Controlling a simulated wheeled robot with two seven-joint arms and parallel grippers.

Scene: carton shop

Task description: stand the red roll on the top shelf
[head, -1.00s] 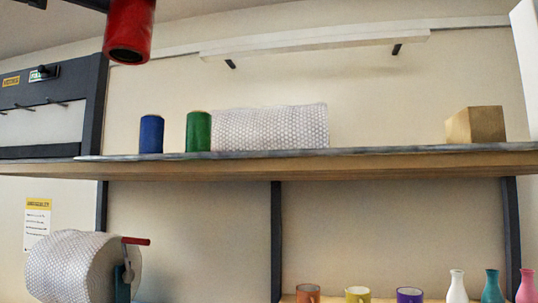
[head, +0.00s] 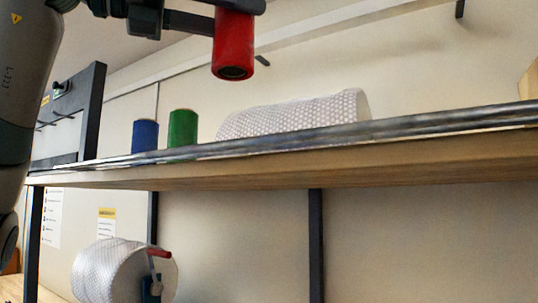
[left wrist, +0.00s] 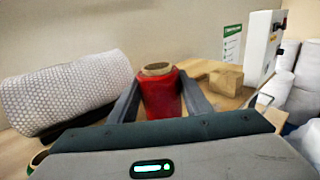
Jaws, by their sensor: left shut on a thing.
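The red roll (head: 233,45) is upright in the head view, held above the top shelf (head: 400,150), with its dark hollow lower end showing. My left gripper (head: 212,22) is shut on it near its upper part. In the left wrist view the red roll (left wrist: 161,92) stands between the two fingers of my left gripper (left wrist: 165,98), its tan core ring facing up. On the shelf a blue roll (head: 145,136) and a green roll (head: 183,128) stand upright to the left of the red roll. My right gripper is in no view.
A large bubble-wrap roll (head: 300,113) lies on the shelf right of the green roll and also shows in the left wrist view (left wrist: 65,90). A cardboard box (left wrist: 226,79) is there too. Another bubble-wrap roll (head: 105,270) hangs on a holder below.

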